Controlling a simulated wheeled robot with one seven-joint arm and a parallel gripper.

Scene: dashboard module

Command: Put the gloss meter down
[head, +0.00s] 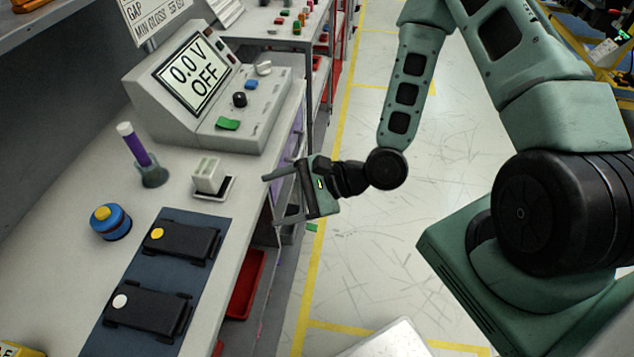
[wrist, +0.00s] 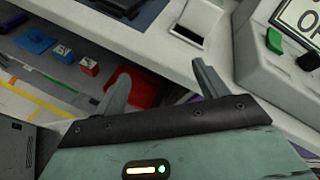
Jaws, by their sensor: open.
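A small pale upright block on a dark-edged base, which looks like the gloss meter (head: 207,175), stands on the grey bench (head: 178,190) near its right edge. It also shows at the top of the wrist view (wrist: 199,18), beyond the fingertips. My gripper (head: 271,200) is open and empty, just off the bench's right edge, with its fingers pointing left toward the bench. In the wrist view my gripper's fingers (wrist: 160,72) are spread apart with nothing between them. The fingers are apart from the block.
A display console (head: 190,90) reading "0.0 V OFF" stands behind. A purple-handled tool in a holder (head: 150,172), a blue round device (head: 110,223) and two black modules on a dark blue mat (head: 136,257) are on the bench. Red bins (head: 245,285) sit below its edge.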

